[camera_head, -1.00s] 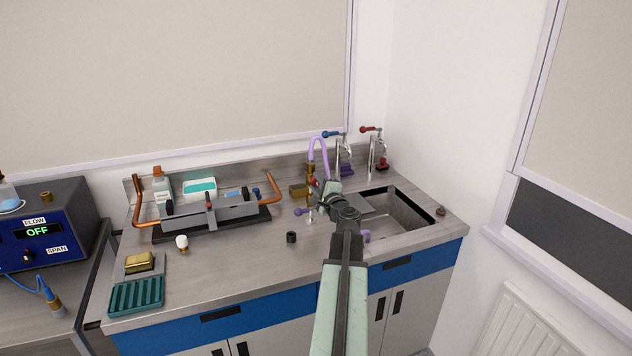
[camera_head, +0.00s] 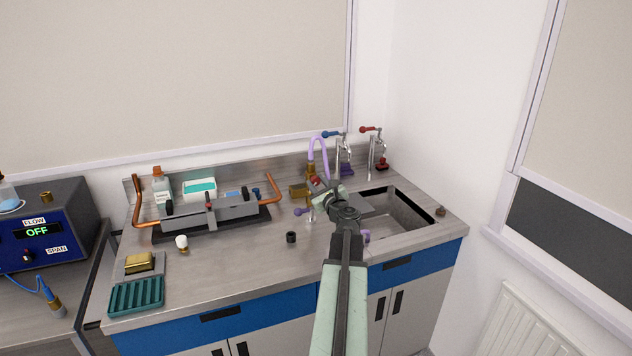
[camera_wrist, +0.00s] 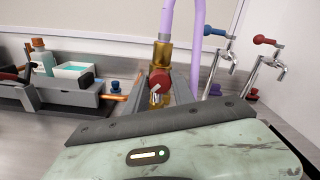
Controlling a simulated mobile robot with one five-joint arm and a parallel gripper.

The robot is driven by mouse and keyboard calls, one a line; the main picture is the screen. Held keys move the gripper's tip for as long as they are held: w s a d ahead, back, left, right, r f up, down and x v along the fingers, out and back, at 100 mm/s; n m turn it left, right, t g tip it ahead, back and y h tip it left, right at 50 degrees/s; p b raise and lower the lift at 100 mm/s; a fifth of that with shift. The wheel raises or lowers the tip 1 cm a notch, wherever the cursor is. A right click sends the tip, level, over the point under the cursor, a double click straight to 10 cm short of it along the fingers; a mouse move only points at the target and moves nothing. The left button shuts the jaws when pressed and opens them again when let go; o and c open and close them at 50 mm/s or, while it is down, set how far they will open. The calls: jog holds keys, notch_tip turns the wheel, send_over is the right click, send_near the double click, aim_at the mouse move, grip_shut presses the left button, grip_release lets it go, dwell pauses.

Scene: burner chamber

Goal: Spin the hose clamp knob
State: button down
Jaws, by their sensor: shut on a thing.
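A purple hose (camera_head: 319,145) loops up from a brass fitting (camera_wrist: 162,54) behind the sink's left side. A red knob (camera_wrist: 158,79) with a small metal piece below it sits low on the fitting; it also shows as a small red spot in the head view (camera_head: 315,181). My pale green gripper (camera_head: 318,188) is up against this knob and shut on it.
Taps with blue (camera_head: 328,134) and red (camera_head: 366,129) handles stand behind the sink (camera_head: 425,222). A grey burner assembly (camera_head: 215,214) with copper pipes is at the left. A small black cylinder (camera_head: 291,237) stands on the counter. The front middle of the counter is clear.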

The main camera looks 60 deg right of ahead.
jog(key=shift+m, duration=1)
jog(key=c, duration=1)
grip_release()
jog(key=shift+s+d, duration=0.1)
